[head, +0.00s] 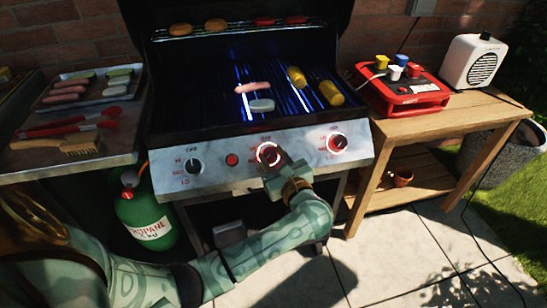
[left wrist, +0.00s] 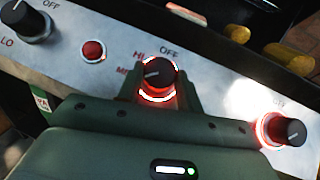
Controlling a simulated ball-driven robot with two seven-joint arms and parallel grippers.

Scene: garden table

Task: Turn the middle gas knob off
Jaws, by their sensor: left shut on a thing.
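The gas grill's control panel (head: 219,165) carries a row of black knobs. The middle knob (head: 268,154) has a lit red ring, and my left gripper (head: 271,163) is at it from the front. In the left wrist view the middle knob (left wrist: 158,73) sits between the green fingers of the left gripper (left wrist: 160,88), which is shut on it. Its pale mark points to the left side, away from the OFF label above it. The right knob (head: 337,142) also has a red lit ring. The left knob (head: 193,165) has no lit ring. My right gripper is not in view.
A red button (head: 232,159) sits between the left and middle knobs. A green propane tank (head: 147,214) stands below left. A wooden side table (head: 445,118) is at right.

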